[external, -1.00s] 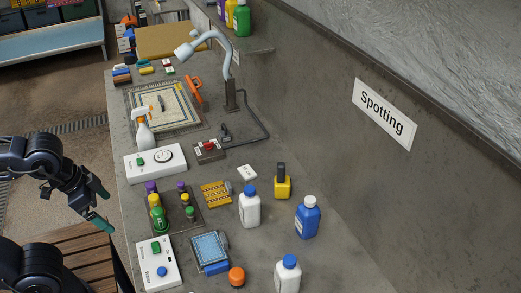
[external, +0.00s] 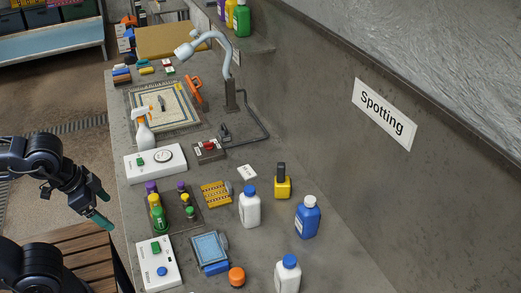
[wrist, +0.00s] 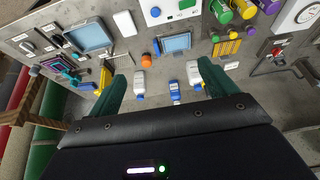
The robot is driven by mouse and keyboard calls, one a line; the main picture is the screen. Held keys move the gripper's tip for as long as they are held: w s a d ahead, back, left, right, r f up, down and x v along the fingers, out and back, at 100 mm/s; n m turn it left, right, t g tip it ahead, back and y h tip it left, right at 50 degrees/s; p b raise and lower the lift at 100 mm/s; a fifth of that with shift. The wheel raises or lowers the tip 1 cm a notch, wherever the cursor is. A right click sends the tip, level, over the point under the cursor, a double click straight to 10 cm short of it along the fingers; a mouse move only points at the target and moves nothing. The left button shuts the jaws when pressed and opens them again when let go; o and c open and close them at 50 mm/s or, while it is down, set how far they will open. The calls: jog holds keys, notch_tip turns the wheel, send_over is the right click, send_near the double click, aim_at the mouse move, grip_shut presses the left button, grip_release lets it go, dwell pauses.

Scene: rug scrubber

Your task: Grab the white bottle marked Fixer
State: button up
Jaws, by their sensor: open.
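Two white bottles with blue caps stand upright on the grey bench. One white bottle (external: 250,209) is mid-bench, and the other white bottle (external: 287,278) is at the bottom edge of the external view. In the wrist view they show as one white bottle (wrist: 194,75) by the right finger and another white bottle (wrist: 139,84) by the left finger. I cannot read which is marked Fixer. My gripper (external: 104,208) is open and empty, left of the bench and well away from both bottles. Its fingers (wrist: 162,74) frame the bottles from afar in the wrist view.
A blue bottle (external: 307,218) stands between and right of the white ones, and a yellow bottle (external: 282,184) stands behind. A rack of small bottles (external: 181,222), white control boxes (external: 158,270) and a blue pad (external: 210,248) lie nearer my arm. A wall rises on the right.

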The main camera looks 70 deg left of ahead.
jog(key=shift+w, duration=0.15)
jog(key=m+t+h, duration=0.1)
jog(key=m+t, duration=0.1)
send_over(253, 195)
jog(key=s+a, duration=0.3)
jog(key=s, duration=0.2)
notch_tip(253, 195, down, 15)
jog(key=shift+d+x, duration=0.1)
jog(key=shift+x, duration=2.45)
jog(key=shift+d+x, duration=0.15)
jog(key=shift+x, duration=2.45)
jog(key=shift+r, duration=0.1)
jog(key=shift+c, duration=0.2)
jog(key=c, duration=1.8)
